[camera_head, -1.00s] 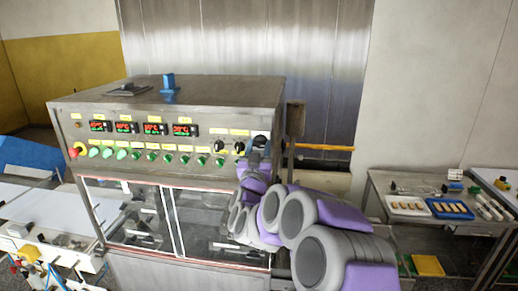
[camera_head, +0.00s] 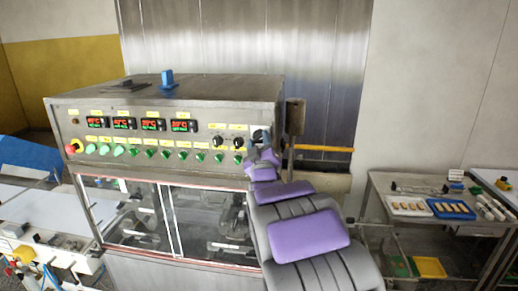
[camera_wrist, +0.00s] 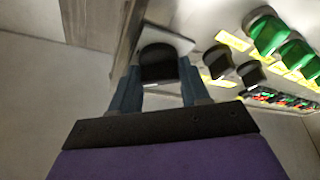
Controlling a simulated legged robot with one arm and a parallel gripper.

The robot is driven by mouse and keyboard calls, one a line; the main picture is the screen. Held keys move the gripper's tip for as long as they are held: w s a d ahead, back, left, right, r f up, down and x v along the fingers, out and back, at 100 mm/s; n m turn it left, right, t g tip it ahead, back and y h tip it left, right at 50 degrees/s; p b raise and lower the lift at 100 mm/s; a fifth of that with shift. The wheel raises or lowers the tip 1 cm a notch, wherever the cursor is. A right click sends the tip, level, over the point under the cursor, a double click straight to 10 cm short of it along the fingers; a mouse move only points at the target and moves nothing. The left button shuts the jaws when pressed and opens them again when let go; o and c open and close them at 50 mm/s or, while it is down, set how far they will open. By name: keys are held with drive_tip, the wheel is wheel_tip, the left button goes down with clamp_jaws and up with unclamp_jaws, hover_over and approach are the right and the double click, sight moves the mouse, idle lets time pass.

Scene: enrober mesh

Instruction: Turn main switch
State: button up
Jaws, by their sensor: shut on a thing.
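The main switch (camera_head: 257,134) is a black rotary knob on a pale square plate at the right end of the machine's front panel. In the head view my arm partly covers it. My gripper (camera_head: 262,146) is up against the panel there. In the wrist view the black knob of the switch (camera_wrist: 158,62) sits between the two blue-grey fingers of my gripper (camera_wrist: 158,78), one on each side. The gripper is shut on the knob. The exact angle of the knob is hard to tell.
Two smaller black knobs (camera_head: 228,142) sit just left of the switch. A row of green buttons (camera_head: 150,153), several red-lit displays (camera_head: 153,125) and a red emergency stop (camera_head: 73,148) fill the panel. A side table (camera_head: 385,183) with trays stands at the right.

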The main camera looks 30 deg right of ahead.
drive_tip(key=n, duration=0.2)
drive_tip(key=n+y+b, duration=0.1)
drive_tip(key=shift+s+r+n+y, duration=0.1)
drive_tip(key=shift+r+n+y, duration=0.05)
drive_tip(key=shift+n+y, duration=0.2)
drive_tip(key=n+y, duration=0.1)
drive_tip(key=n, duration=0.2)
drive_tip(key=shift+d+r+g, duration=0.1)
drive_tip(key=shift+g, duration=0.3)
drive_tip(key=n+g+y+p, duration=0.1)
drive_tip(key=n+p, duration=0.1)
drive_tip(key=n, duration=0.2)
drive_tip(key=shift+r, duration=0.1)
drive_tip(key=shift+n+g+y+p, duration=0.35)
drive_tip(key=shift+n+g+p, duration=0.1)
drive_tip(key=shift+n, duration=0.4)
drive_tip(key=shift+f, duration=0.2)
drive_tip(key=o, duration=1)
drive_tip(key=shift+w, duration=0.3)
drive_tip(key=shift+o, duration=0.2)
drive_tip(key=shift+s, duration=0.2)
